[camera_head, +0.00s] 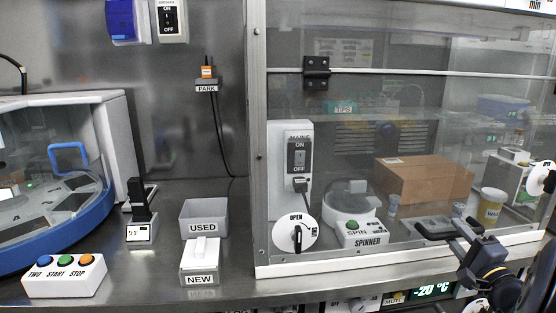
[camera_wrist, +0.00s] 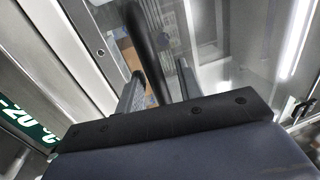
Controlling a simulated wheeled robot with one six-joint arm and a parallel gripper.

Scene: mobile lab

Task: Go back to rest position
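My gripper (camera_head: 464,228) is at the lower right of the head view, in front of the glass cabinet's lower edge. It is at a black bar handle (camera_head: 432,236) on the glass front. In the wrist view my two grey fingers (camera_wrist: 158,92) are apart, with a dark bar (camera_wrist: 150,45) running between them. The fingers do not look pressed on the bar. The glass front (camera_head: 350,120) is down in front of the cabinet's inside.
Behind the glass are a spinner (camera_head: 350,205), a cardboard box (camera_head: 424,180) and a yellow waste cup (camera_head: 490,207). On the counter left stand the USED bin (camera_head: 203,228), the NEW box (camera_head: 200,278) and a button box (camera_head: 64,276). A display (camera_head: 433,290) sits below my gripper.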

